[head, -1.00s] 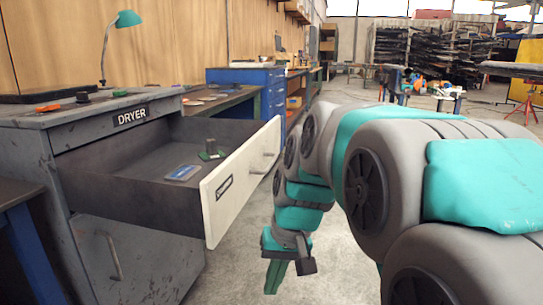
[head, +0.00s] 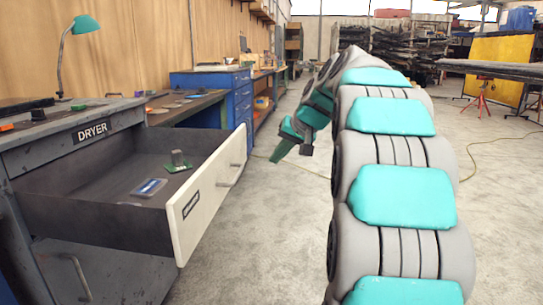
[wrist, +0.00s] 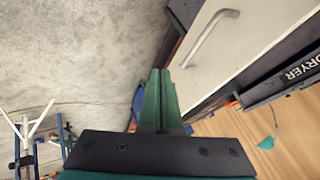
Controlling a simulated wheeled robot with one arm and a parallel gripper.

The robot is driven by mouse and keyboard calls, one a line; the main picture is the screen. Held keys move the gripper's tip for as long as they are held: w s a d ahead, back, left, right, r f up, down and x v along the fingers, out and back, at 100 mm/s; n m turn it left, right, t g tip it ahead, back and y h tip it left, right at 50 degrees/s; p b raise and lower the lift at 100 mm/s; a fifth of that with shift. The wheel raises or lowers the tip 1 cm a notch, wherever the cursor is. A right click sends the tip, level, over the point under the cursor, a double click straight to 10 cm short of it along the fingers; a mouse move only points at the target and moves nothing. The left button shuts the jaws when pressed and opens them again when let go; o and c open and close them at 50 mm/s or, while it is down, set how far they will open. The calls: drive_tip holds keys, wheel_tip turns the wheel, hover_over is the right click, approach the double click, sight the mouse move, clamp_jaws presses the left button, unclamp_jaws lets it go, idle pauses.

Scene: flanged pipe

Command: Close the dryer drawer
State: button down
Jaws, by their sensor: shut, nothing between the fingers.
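The dryer drawer (head: 207,197) is pulled out of the grey cabinet labelled DRYER (head: 92,130). It has a white front, dark inner walls and a bar handle (head: 232,176). Inside lie a blue flat item (head: 149,187) and a small green piece with a grey cylinder (head: 178,162). My gripper (head: 281,151) is shut and empty, to the right of and beyond the drawer front, apart from it. In the wrist view my green fingers (wrist: 160,100) are together, and the white drawer front (wrist: 235,45) with its handle (wrist: 208,36) is to their upper right.
A green lamp (head: 83,25) and small parts stand on the cabinet top. A blue drawer unit (head: 212,95) and a workbench (head: 187,106) stand behind. The concrete floor right of the drawer is open. A cable (head: 500,160) lies at the right.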

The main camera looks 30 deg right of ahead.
drive_tip(key=w+a+f+p, duration=0.1)
drive_tip(key=w+a+f, duration=0.3)
drive_tip(key=w, duration=0.3)
drive_tip(key=shift+a+f+p, duration=0.25)
drive_tip(key=shift+f+p, duration=0.05)
drive_tip(key=shift+f, duration=0.3)
